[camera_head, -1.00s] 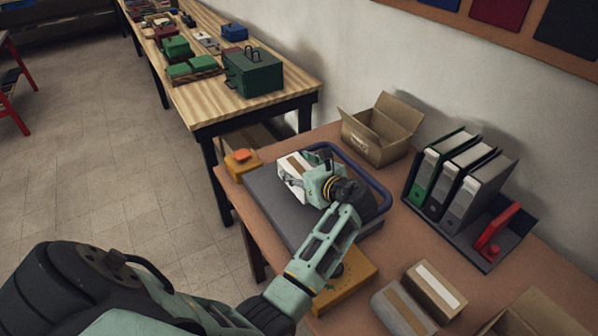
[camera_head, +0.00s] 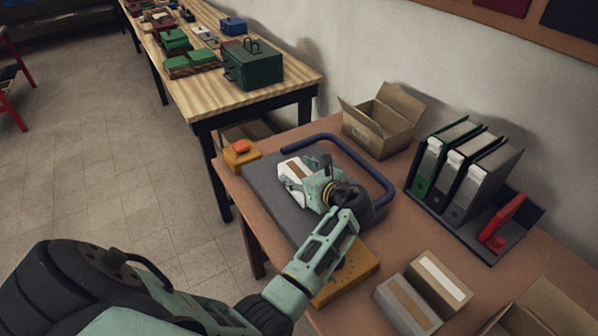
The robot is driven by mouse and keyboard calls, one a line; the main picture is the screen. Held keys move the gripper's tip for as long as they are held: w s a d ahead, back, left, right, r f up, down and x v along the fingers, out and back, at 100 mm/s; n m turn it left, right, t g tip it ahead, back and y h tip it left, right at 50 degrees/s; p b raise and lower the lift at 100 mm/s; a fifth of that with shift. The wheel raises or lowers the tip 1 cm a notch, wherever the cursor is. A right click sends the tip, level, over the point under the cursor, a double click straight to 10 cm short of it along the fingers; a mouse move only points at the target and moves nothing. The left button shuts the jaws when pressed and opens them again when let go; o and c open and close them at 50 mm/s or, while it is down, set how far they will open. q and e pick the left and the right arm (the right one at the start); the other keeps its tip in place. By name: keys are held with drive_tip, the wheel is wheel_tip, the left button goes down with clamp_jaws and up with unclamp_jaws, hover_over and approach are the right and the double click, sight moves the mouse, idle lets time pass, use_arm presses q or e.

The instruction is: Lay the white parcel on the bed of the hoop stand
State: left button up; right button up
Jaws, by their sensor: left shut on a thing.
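The white parcel (camera_head: 293,169) has a brown tape band and is at the grey bed of the hoop stand (camera_head: 268,187), near its far left part. It looks very close to the bed or on it; I cannot tell whether it touches. The stand's dark blue hoop (camera_head: 352,155) runs around the back and right of the bed. My left gripper (camera_head: 305,178) is shut on the parcel from the right and hides part of it. My right gripper is not in view.
An open cardboard box (camera_head: 383,122) stands behind the stand. A rack of binders (camera_head: 466,170) is to the right. Two boxes (camera_head: 438,284) (camera_head: 407,304) lie at the front right. A yellow block with an orange button (camera_head: 240,152) is at the table's left corner.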

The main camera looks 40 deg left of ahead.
sight(299, 173)
use_arm(q)
drive_tip(key=o, duration=1.6)
drive_tip(key=shift+o, duration=0.2)
drive_tip(key=shift+f, duration=0.1)
wheel_tip(299, 173, up, 10)
drive_tip(key=shift+r, duration=0.1)
